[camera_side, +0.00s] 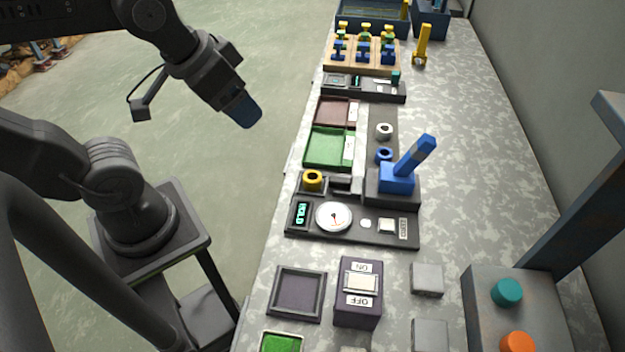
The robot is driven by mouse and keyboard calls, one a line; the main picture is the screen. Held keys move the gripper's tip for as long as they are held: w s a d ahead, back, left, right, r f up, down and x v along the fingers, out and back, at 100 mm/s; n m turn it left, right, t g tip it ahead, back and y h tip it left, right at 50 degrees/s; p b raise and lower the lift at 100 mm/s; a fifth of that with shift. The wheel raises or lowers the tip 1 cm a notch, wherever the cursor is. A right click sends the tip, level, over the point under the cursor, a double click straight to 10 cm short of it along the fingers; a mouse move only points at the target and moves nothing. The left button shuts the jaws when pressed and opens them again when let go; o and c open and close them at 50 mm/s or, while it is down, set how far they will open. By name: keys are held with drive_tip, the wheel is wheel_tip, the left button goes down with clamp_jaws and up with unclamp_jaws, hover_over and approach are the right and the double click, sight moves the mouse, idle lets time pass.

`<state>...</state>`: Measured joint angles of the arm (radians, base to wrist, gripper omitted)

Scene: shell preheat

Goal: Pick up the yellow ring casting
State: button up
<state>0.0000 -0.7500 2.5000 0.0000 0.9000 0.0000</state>
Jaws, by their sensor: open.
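The yellow ring casting (313,180) sits on a small dark pad at the left edge of the bench, just behind the dial panel. It stands upright with its dark hole facing up. My gripper (246,115) hangs in the air over the floor, left of the bench. It is apart from the ring, up and to the left of it in the picture. It is open, and I see nothing between its jaws, though the fingers are small and dark here.
A panel with a round gauge (333,216) lies in front of the ring. A blue lever block (397,178) stands to its right. A green tray (328,148) and a reddish tray (337,111) lie behind it. A blue ring (384,155) and a white ring (384,131) stand nearby.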

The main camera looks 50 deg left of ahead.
drive_tip(key=m+g, duration=0.5)
drive_tip(key=g, duration=0.1)
hover_over(311, 176)
drive_tip(key=s+d, duration=0.1)
wheel_tip(311, 176, down, 14)
wheel_tip(311, 176, down, 8)
drive_tip(key=shift+s+f, duration=0.1)
drive_tip(key=shift+f, duration=0.15)
drive_tip(key=shift+w+f, duration=0.2)
drive_tip(key=shift+f, duration=2.35)
drive_tip(key=c, duration=1)
